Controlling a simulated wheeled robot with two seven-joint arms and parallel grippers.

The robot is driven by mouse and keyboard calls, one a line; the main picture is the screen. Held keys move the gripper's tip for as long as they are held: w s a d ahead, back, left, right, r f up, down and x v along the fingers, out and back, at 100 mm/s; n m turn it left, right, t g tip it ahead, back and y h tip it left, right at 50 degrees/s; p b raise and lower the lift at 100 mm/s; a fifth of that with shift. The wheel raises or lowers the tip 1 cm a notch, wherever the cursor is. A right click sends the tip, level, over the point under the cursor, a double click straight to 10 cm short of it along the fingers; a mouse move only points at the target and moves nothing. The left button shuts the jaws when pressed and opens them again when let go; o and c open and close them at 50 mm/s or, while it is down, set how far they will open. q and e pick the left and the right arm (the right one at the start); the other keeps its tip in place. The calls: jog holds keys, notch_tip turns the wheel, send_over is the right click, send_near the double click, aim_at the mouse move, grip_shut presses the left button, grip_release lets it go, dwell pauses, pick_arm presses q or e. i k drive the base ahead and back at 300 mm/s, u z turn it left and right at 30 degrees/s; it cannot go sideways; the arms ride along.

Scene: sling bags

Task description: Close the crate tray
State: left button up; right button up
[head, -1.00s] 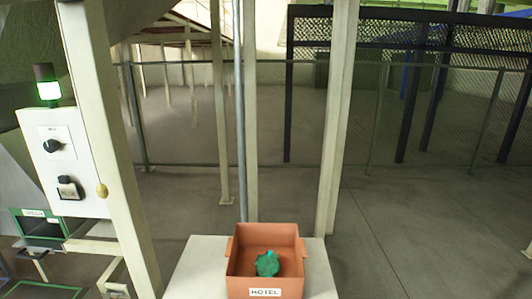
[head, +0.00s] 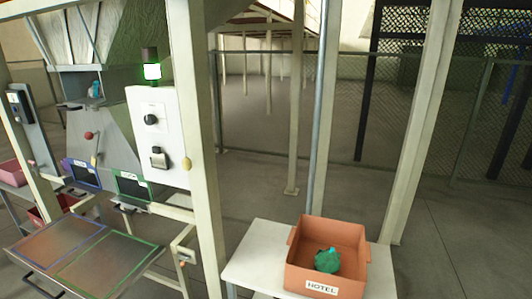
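A flat metal tray (head: 138,246) stands out toward me at the lower left in the head view, below the sorting machine. It has one area outlined in blue and one in green, and both look bare. A dark handle runs along its front edge. An orange crate (head: 299,250) labelled HOTEL sits on a white table at the lower right. A crumpled teal-green bag (head: 327,261) lies inside this crate. Neither of my grippers is in view.
A white control box (head: 158,130) with a knob and a lit lamp (head: 152,71) is beside a cream post (head: 203,150). Blue-framed and green-framed (head: 132,186) openings are above the tray. Pink and red bins stand far left. A mesh fence closes the back.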

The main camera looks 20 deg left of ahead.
aim_at(79, 257)
jog(key=u, duration=1.65)
